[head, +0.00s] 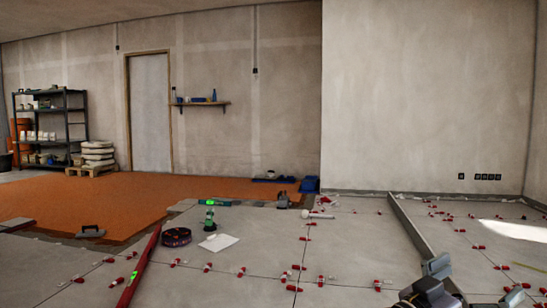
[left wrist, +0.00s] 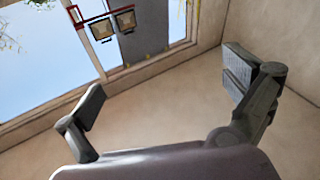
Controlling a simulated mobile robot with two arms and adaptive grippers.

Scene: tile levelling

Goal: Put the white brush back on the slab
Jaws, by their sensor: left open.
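A small white long-handled thing (head: 318,215) lies on the grey tiled slab (head: 345,238) in the middle of the head view; it is too small to tell whether it is the white brush.
Red levelling clips (head: 321,281) dot the tile joints. A red level (head: 138,270), a dark round tub (head: 176,237), a green-topped tool (head: 209,222) and a white sheet (head: 219,242) lie left. A long grey bar (head: 410,222) crosses the right. Orange matting (head: 110,200) covers the far left.

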